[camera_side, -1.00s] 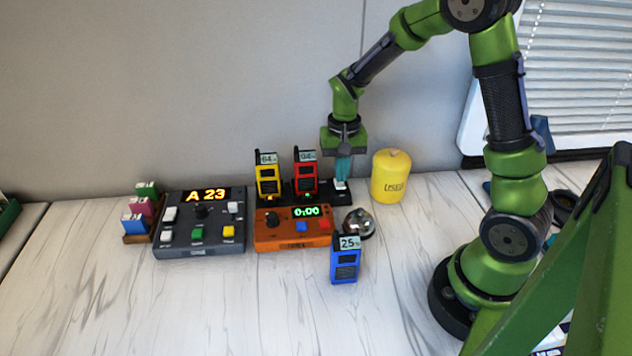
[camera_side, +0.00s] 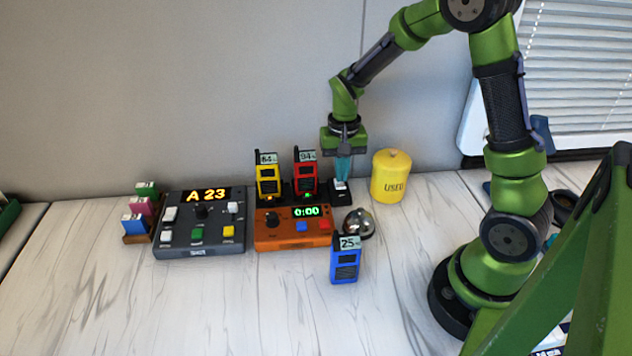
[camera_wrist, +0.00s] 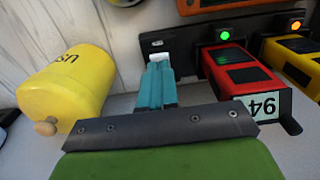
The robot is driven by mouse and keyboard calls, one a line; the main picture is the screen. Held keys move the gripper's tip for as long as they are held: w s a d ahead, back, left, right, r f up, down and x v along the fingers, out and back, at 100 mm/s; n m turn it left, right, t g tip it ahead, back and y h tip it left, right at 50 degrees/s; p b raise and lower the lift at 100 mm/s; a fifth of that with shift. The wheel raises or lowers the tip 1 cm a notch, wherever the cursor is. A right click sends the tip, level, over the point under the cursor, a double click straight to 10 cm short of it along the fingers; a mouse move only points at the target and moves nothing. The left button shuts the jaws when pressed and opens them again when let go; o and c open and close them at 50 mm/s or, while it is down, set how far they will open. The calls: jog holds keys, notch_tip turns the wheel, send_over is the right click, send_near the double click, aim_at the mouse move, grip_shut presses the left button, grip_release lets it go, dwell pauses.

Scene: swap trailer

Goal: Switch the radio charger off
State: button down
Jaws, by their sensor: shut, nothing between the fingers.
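The radio charger (camera_side: 322,198) is a black base at the back of the table. A yellow radio (camera_side: 268,178) and a red radio (camera_side: 306,175) stand in it. A white rocker switch (camera_side: 340,186) sits at its right end, and it also shows in the wrist view (camera_wrist: 159,57). My gripper (camera_side: 342,179) points down with its teal fingers shut and empty, the tips at the switch. In the wrist view the fingertips (camera_wrist: 158,66) reach the switch's edge; I cannot tell whether they touch. A green light (camera_wrist: 224,35) glows beside the red radio and an orange light (camera_wrist: 296,26) beside the yellow one.
A yellow canister (camera_side: 390,178) stands right of the charger. An orange timer box (camera_side: 283,242), a silver bell (camera_side: 359,223) and a blue radio (camera_side: 345,263) are in front. A dark control panel (camera_side: 180,236) lies left. The front table is clear.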

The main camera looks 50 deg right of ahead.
aim_at(340, 186)
jog(key=shift+f, duration=1)
dwell(0.3)
jog(key=shift+r, duration=3.55)
jog(key=shift+f, duration=0.1)
jog(key=s+a+r+n+t+y, duration=0.2)
jog(key=s+a+r+n+t, duration=0.3)
jog(key=s+a+r, duration=0.6)
notch_tip(340, 186, up, 2)
jog(key=shift+s+a+r+t, duration=0.2)
jog(key=shift+s+a+t, duration=0.1)
jog(key=shift+s+t, duration=0.7)
